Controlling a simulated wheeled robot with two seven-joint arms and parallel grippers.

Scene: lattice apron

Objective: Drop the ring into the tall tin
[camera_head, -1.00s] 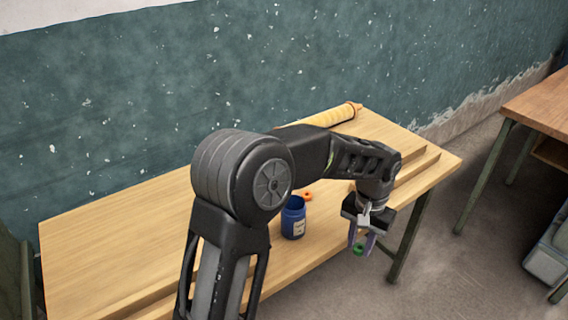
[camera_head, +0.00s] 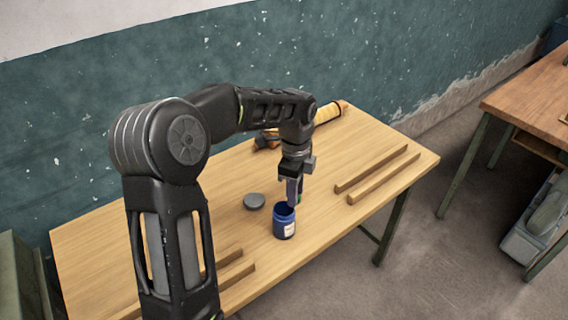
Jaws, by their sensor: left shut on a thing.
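The tall tin (camera_head: 286,229) is a blue, open-topped pot with a white label, standing upright on the wooden table. My left gripper (camera_head: 293,203) points down close to the tin's rim, at its upper right in the picture. It is shut on a small green ring (camera_head: 299,197), mostly hidden by the fingers. I cannot tell whether the ring is directly over the mouth or just behind it. My right gripper is not in view.
A dark round disc (camera_head: 254,201) lies left of the tin. Wooden strips (camera_head: 370,168) lie to the right, and more (camera_head: 237,270) at the front left. A yellow roll (camera_head: 329,112) and a dark object with orange parts (camera_head: 266,140) lie at the back.

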